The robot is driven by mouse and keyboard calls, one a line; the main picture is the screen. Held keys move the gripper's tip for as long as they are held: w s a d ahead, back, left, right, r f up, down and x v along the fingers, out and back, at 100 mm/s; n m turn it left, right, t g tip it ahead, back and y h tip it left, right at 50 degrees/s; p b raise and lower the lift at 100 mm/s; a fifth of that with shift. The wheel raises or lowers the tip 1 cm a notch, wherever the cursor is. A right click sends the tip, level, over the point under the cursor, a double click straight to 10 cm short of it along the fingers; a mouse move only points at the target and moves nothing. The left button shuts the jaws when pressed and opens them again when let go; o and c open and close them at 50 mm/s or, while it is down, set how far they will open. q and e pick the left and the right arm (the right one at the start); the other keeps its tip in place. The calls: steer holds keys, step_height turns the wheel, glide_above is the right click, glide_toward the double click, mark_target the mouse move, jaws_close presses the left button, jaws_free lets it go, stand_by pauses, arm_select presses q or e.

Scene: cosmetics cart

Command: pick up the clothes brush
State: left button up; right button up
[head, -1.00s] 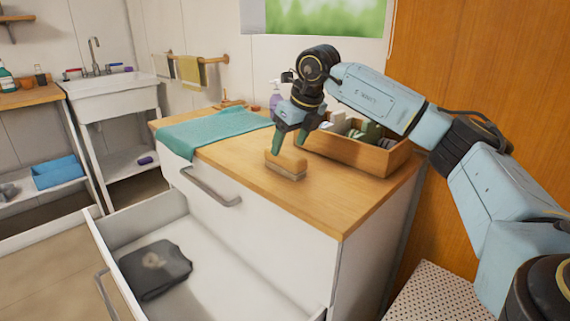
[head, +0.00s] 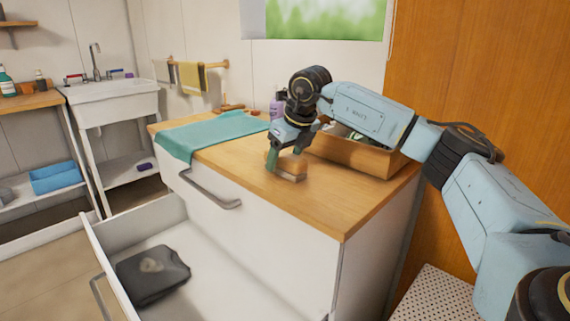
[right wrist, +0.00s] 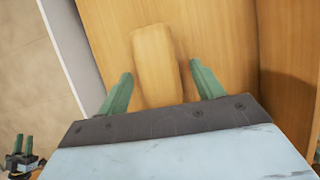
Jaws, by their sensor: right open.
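The clothes brush (head: 290,169) has a tan wooden back and pale bristles below. It stands on the wooden top of the cabinet (head: 340,207). My right gripper (head: 284,160) is down at the brush, and its green fingers partly hide it in the head view. In the right wrist view the brush (right wrist: 156,65) lies between the two open fingers of the right gripper (right wrist: 162,88), with a gap on each side. The brush's near end is hidden behind the gripper body. My left gripper does not show in the head view.
A wooden box (head: 362,156) of items stands just behind and right of the gripper. A teal cloth (head: 212,134) lies at the left of the top. An open drawer below holds a dark folded garment (head: 152,275). The front right of the top is clear.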

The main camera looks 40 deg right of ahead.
mark_target(285, 153)
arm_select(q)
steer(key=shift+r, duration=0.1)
arm_select(e)
steer(key=shift+f, duration=0.25)
stand_by(0.3)
steer(key=c, duration=1.2)
steer(key=shift+o, duration=0.2)
steer(key=shift+r, duration=0.1)
